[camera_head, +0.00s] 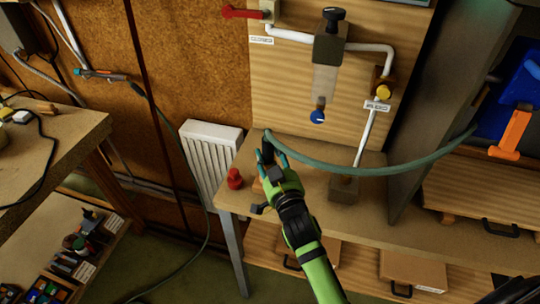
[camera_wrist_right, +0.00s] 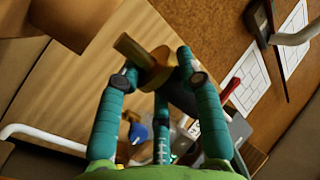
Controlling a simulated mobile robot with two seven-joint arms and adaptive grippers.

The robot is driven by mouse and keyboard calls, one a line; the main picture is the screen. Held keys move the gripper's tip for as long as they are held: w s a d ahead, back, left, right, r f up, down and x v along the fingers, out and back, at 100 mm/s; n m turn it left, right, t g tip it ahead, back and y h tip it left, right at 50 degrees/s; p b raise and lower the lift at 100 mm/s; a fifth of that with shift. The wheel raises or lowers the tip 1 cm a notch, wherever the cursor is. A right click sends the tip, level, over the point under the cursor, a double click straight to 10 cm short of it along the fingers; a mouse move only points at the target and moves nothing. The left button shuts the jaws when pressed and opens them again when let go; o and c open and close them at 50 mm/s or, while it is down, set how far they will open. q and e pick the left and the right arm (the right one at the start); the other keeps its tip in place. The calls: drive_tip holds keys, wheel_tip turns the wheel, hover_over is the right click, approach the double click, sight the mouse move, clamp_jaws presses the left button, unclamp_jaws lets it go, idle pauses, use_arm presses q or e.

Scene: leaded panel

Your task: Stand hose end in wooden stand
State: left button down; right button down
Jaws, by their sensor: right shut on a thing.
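My right gripper (camera_head: 270,172), green with teal fingers, is above the bench top in the head view. It is shut on the hose end (camera_head: 267,151), whose dark part stands up from the fingers. The green hose (camera_head: 370,170) sags from it toward the right. In the right wrist view, the fingers (camera_wrist_right: 155,80) close around a brass-coloured piece with a short tip (camera_wrist_right: 133,48). A small brown wooden block (camera_head: 258,187), perhaps the wooden stand, is mostly hidden behind the gripper. My left gripper is out of view.
A red knob-like object (camera_head: 234,178) is on the bench (camera_head: 300,200) left of the gripper. A pale pipe stands in a block (camera_head: 343,189) to the right. A white radiator (camera_head: 210,155) and another workbench (camera_head: 70,150) are at left. A grey cabinet side (camera_head: 440,110) rises at right.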

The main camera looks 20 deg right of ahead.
sight(270, 166)
drive_tip(key=shift+r+p, duration=0.1)
drive_tip(key=shift+p, duration=0.35)
idle(1.1)
drive_tip(key=shift+f+b, duration=1.15)
drive_tip(key=shift+f, duration=0.4)
drive_tip(key=c, duration=0.7)
unclamp_jaws()
drive_tip(key=shift+s, duration=0.1)
drive_tip(key=shift+c, duration=0.2)
drive_tip(key=shift+f, duration=0.3)
drive_tip(key=shift+s, duration=0.15)
drive_tip(key=shift+s+f, duration=0.1)
drive_tip(key=shift+s, duration=0.25)
drive_tip(key=s+r, duration=0.1)
drive_tip(key=s, duration=1)
drive_tip(key=shift+a+r, duration=0.2)
